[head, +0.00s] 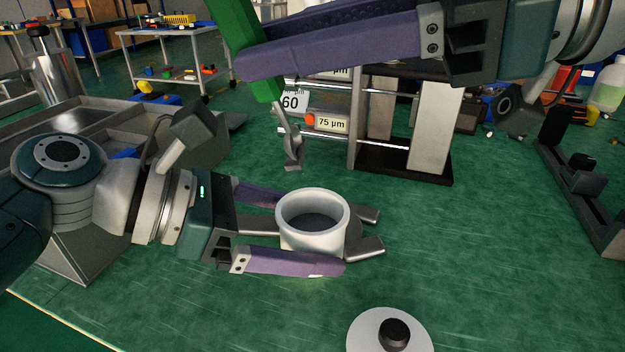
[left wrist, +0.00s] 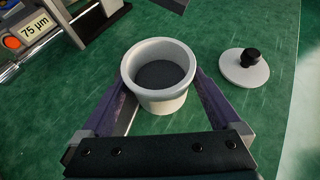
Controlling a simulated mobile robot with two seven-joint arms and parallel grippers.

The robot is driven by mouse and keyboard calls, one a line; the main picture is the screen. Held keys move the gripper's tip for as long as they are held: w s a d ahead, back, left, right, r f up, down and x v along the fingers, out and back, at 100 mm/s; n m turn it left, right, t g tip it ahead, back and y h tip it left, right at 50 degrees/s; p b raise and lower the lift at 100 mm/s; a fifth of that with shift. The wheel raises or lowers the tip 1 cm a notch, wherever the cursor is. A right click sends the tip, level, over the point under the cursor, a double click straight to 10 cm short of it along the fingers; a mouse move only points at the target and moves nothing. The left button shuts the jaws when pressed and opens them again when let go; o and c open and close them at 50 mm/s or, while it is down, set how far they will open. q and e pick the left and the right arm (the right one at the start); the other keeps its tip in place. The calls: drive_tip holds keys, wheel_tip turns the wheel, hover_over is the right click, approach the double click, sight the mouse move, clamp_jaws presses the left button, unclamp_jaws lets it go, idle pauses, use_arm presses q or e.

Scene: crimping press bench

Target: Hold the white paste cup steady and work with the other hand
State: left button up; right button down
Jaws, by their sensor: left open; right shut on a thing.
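The white paste cup (head: 313,240) stands upright and uncovered on the green bench, with dark grey paste inside. My left gripper (head: 345,240) is open, its purple fingers on either side of the cup. In the left wrist view the cup (left wrist: 158,98) sits between the fingers; I cannot tell whether they touch it. My right gripper (head: 255,70) is shut on a green-handled tool (head: 243,30) in the upper middle. The tool's grey metal end (head: 291,150) points down, behind and left of the cup in the head view.
A white lid with a black knob (head: 363,335) lies on the near bench. A rack with labels 60 and 75 µm (head: 432,130) stands behind the cup. A grey metal bin (head: 80,240) is at left, a dark fixture (head: 585,200) at right.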

use_arm(q)
drive_tip(key=shift+r, duration=0.55)
drive_tip(key=shift+o, duration=0.2)
drive_tip(key=shift+v, duration=4)
